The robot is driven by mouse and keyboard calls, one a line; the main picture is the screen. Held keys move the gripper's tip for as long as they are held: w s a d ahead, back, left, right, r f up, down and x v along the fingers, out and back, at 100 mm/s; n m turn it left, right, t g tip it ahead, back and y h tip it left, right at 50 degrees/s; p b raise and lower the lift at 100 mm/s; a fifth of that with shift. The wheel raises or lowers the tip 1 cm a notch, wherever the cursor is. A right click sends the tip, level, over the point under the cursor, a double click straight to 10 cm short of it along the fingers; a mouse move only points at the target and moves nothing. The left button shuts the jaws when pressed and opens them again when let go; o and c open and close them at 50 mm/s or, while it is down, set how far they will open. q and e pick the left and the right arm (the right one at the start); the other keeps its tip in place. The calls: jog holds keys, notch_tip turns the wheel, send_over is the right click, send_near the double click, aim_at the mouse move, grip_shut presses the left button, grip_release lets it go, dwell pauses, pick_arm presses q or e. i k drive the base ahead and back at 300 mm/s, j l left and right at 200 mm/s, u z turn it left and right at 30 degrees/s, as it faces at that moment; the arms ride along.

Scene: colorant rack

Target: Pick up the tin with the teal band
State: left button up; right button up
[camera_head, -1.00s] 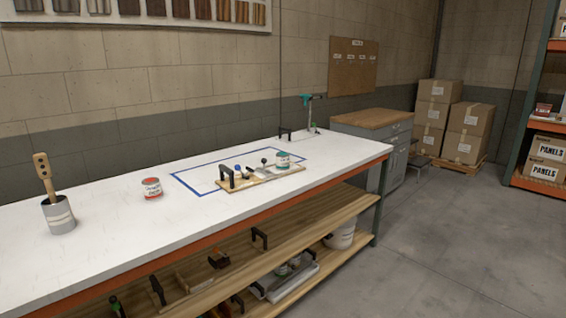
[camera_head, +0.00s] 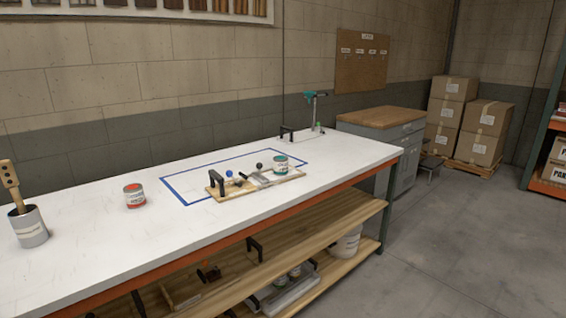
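A small tin with a teal band (camera_head: 281,163) stands upright at the right end of a wooden board (camera_head: 292,175) on the white workbench. A second tin with a red band (camera_head: 134,196) stands alone on the bench to the left. Neither of my grippers shows in the head view, and nothing is seen holding the teal-banded tin.
The white bench top (camera_head: 110,247) is clear in front. A grey can with a wooden paddle (camera_head: 30,228) stands at left. Open floor (camera_head: 440,260) lies right of the bench.

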aim_at(281, 163)
jog(key=i+l+u, duration=0.2)
jog(key=i+l, duration=1.3)
jog(key=i, duration=0.15)
